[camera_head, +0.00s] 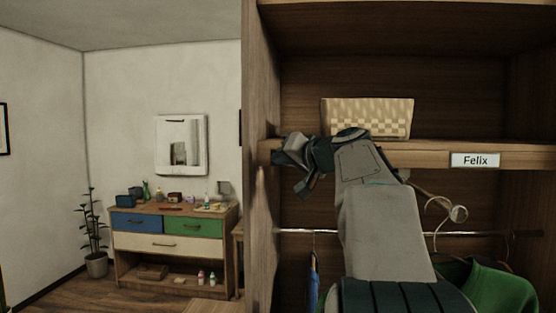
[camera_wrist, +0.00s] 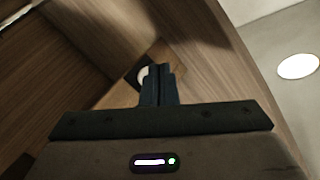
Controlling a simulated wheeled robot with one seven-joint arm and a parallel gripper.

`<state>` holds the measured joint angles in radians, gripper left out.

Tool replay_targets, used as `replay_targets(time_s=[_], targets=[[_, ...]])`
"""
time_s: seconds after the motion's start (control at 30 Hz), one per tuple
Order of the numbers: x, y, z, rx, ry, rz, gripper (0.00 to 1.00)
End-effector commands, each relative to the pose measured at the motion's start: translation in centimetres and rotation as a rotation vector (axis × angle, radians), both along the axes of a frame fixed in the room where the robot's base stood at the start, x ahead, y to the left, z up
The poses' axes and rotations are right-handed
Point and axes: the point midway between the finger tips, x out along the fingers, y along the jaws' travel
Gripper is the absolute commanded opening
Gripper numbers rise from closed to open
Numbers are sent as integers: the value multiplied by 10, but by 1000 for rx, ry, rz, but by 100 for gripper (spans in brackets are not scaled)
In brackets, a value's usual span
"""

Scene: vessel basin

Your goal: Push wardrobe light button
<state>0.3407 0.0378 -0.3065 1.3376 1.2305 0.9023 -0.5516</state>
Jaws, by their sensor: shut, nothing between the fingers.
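The wooden wardrobe (camera_head: 262,90) fills the right half of the head view. My gripper (camera_head: 284,155) is at its left side panel, by the left end of the shelf. In the wrist view my gripper (camera_wrist: 158,70) is shut, its fingers together and empty, pointing at a wooden corner. A small round pale disc (camera_wrist: 143,74), which looks like the light button, shows just left of the fingertips on a dark patch. The fingers partly hide it. I cannot tell whether they touch it. The button cannot be made out in the head view.
A woven basket (camera_head: 368,117) stands on the shelf (camera_head: 430,154) marked "Felix". Below it, a rail (camera_head: 490,233) carries hangers and a green garment (camera_head: 495,292). A dresser (camera_head: 170,245) and a plant (camera_head: 95,240) stand farther off at left. A ceiling lamp (camera_wrist: 298,66) shows in the wrist view.

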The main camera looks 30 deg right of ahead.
Motion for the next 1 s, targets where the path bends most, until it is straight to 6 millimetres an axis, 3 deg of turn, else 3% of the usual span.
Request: replay_targets(time_s=[1.0], targets=[[8,-6,0,0,0,0,0]])
